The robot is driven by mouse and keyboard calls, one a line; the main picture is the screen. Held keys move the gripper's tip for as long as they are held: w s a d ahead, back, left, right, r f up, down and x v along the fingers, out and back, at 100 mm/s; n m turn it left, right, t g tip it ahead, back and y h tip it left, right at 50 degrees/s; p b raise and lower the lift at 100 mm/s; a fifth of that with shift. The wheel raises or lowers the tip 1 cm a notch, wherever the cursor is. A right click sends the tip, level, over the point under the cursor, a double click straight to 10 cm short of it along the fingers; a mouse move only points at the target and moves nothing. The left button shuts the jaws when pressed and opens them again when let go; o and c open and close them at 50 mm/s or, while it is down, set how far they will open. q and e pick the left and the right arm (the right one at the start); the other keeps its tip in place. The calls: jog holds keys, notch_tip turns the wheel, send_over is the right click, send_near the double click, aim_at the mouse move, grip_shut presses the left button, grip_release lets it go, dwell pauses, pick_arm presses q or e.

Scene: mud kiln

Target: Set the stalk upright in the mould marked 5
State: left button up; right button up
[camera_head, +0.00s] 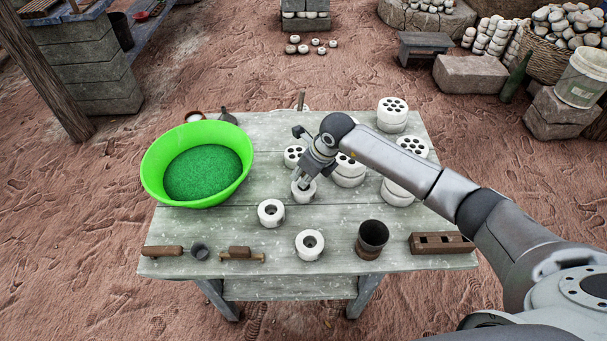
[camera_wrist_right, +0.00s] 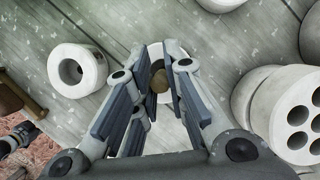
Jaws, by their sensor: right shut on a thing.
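My right gripper (camera_head: 303,186) is over a white single-hole mould (camera_head: 304,194) near the middle of the grey table. In the right wrist view the gripper (camera_wrist_right: 158,95) is shut on a brown, round-ended piece (camera_wrist_right: 158,80), seen end-on, likely the stalk. Behind it shows the pale rim of that mould (camera_wrist_right: 171,58). The fingers hide most of the piece, so I cannot tell how deep it sits in the hole. Two more single-hole moulds stand nearby, one left (camera_head: 271,212) and one in front (camera_head: 310,244). I cannot read a 5 on any mould. My left gripper is out of view.
A green basin (camera_head: 197,163) fills the table's back left. Multi-hole white cylinders (camera_head: 392,113) stand at the back and right. A dark cup (camera_head: 372,238), a brown slotted block (camera_head: 441,243) and small tools (camera_head: 241,254) line the front. Bare boards lie between them.

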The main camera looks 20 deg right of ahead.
jog(key=shift+f, duration=0.15)
jog(key=shift+o, duration=1)
jog(key=o, duration=0.5)
jog(key=shift+o, duration=0.2)
jog(key=shift+o, duration=0.7)
jog(key=shift+r+p, duration=2.15)
jog(key=shift+r, duration=1.4)
